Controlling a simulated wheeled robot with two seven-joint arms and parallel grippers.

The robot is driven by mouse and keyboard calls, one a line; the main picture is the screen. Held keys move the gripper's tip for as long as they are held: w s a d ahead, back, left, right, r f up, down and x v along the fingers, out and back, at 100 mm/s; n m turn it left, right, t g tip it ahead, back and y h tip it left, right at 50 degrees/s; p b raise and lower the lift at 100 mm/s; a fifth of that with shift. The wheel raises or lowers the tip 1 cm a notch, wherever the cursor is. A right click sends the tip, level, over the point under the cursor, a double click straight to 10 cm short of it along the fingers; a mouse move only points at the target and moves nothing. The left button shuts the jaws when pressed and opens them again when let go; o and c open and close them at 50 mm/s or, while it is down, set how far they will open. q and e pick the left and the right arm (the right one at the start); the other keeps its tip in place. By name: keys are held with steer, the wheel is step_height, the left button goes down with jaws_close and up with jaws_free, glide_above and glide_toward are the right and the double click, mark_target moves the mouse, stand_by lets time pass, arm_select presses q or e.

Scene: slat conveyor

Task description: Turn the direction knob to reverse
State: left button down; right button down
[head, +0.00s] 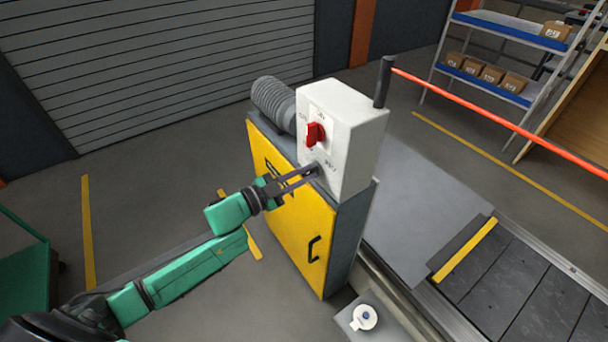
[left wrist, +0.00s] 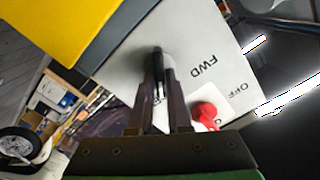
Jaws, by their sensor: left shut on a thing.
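The direction knob (left wrist: 168,60) is a small dark knob on the front of a white control box (head: 350,125). In the left wrist view the label FWD stands to its right. My left gripper (head: 315,172) is shut on this knob, with its two fingertips (left wrist: 160,78) at the knob's sides. The fingers hide part of the knob, and I cannot tell exactly where it points. In the head view the knob is mostly behind the fingertips. My right gripper is in neither view.
A red switch (head: 315,134) sits above the knob on the same box; it also shows in the left wrist view (left wrist: 205,113), near the label OFF. A yellow cabinet (head: 310,235) with a black handle is below. The conveyor (head: 500,270) lies to the right.

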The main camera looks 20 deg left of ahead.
arm_select(q)
steer(key=shift+m, duration=0.4)
steer(key=c, duration=0.9)
jaws_free()
steer(key=shift+o, duration=0.2)
steer(key=shift+s, duration=0.1)
steer(key=v, duration=1.4)
steer(key=shift+s, duration=0.2)
steer(key=shift+a, duration=0.15)
